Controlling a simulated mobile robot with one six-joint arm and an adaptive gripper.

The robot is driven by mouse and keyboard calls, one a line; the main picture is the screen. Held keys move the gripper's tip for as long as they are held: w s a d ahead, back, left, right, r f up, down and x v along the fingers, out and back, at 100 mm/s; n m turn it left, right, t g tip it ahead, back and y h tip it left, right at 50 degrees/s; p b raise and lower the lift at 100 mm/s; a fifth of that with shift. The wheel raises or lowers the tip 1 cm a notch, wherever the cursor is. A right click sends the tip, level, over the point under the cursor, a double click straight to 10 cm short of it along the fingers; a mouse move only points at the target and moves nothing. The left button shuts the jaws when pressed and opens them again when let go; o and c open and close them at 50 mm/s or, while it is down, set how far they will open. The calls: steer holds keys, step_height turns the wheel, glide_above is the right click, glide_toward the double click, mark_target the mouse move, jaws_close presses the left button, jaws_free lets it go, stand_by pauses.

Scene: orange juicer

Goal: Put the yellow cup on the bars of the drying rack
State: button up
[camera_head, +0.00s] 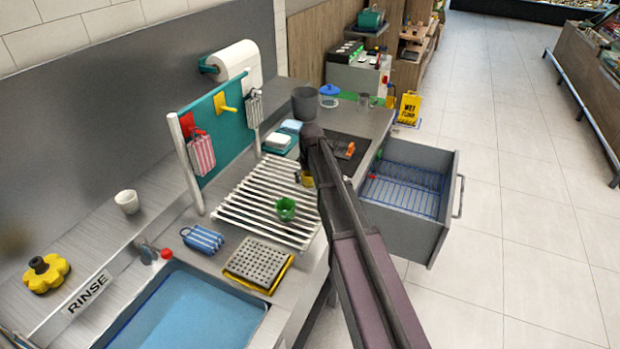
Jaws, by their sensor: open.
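The yellow cup (308,182) shows only in part, small and dark-edged, at the far right part of the white-barred drying rack (245,203). My arm covers the area to its right. It appears to be at the bars, but I cannot tell whether it rests on them. A small dark piece at the cup's left seems to be a fingertip of my gripper (300,176); the rest of the gripper is hidden behind my arm. The jaws are open around or beside the cup; which one I cannot tell.
A green cup (285,208) stands on the rack nearer the front. A teal panel (222,135) on white posts rises behind the rack. The blue sink (185,315), a grey perforated block (258,262) and a blue-striped item (203,239) lie in front. An open drawer (408,205) juts out right.

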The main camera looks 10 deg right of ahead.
mark_target(310, 186)
steer(key=shift+r, duration=0.1)
step_height(310, 186, up, 12)
steer(key=s+p, duration=0.1)
steer(key=p, duration=1.1)
steer(key=shift+s+d, duration=0.15)
steer(key=shift+s, duration=0.25)
stand_by(0.4)
steer(key=s+m+g, duration=0.1)
steer(key=s, duration=2.6)
steer(key=shift+m+g, duration=0.4)
steer(key=shift+s, duration=0.1)
step_height(310, 186, down, 5)
steer(key=b, duration=0.4)
steer(key=shift+b, duration=0.3)
